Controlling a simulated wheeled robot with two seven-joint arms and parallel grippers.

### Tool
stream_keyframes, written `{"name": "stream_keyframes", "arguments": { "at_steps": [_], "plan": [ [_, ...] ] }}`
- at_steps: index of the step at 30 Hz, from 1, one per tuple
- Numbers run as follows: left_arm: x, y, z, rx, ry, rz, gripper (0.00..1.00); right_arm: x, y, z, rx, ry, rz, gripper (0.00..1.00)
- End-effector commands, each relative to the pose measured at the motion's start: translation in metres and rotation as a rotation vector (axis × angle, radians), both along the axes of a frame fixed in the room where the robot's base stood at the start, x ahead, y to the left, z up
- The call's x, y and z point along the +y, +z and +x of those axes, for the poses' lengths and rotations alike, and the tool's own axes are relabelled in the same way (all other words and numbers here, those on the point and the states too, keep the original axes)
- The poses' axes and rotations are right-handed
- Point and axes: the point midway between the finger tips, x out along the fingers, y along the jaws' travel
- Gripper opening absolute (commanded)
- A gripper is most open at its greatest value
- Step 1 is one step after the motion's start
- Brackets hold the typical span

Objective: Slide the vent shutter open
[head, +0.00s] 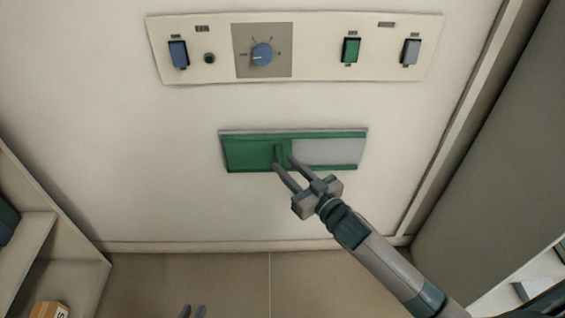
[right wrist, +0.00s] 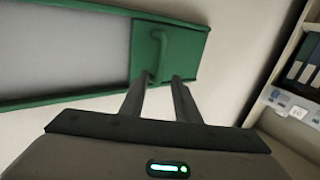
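The vent shutter is a green panel (head: 246,153) filling the left part of a green-railed frame on the furnace front; the right part of the frame is a plain grey area (head: 325,152). An upright green handle (head: 279,153) stands at the panel's right edge, also seen in the right wrist view (right wrist: 166,48). My right gripper (head: 283,161) is at the handle, with its fingers apart on either side of its lower end; I cannot tell whether they touch it. My left gripper (head: 193,311) shows only its fingertips, apart and empty, at the bottom edge.
Above the shutter is a control panel (head: 215,67) with a blue knob (head: 262,54) and several switches. A shelf (head: 30,240) with a box (head: 50,309) stands at the left. A grey upright surface (head: 490,150) is at the right. The wall around the shutter is clear.

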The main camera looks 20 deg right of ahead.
Motion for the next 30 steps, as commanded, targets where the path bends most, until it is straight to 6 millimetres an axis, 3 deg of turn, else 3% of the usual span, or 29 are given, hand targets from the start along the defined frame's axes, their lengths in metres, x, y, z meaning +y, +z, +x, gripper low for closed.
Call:
{"name": "stream_keyframes", "arguments": {
  "at_steps": [7,18,19,22,23,30],
  "plan": [
    [-0.004,0.008,0.004,-0.048,0.0,-0.015,0.18,0.007,0.0,0.022,0.0,0.0,0.001,0.29],
    [-0.007,0.01,0.004,-0.056,-0.003,-0.021,0.18,0.008,0.0,0.025,0.0,0.0,0.001,0.29],
    [-0.007,0.01,0.004,-0.056,-0.002,-0.02,0.18,0.008,0.0,0.025,0.0,0.0,0.001,0.27],
    [-0.006,0.01,0.004,-0.055,-0.001,-0.021,0.18,0.008,0.0,0.025,0.0,0.0,0.001,0.03],
    [-0.006,0.01,0.004,-0.054,0.0,-0.02,0.18,0.008,0.0,0.025,0.0,0.0,0.001,0.0],
    [-0.004,0.009,0.004,-0.051,0.002,-0.018,0.18,0.007,0.0,0.024,0.001,0.0,0.001,0.0]
  ]
}}
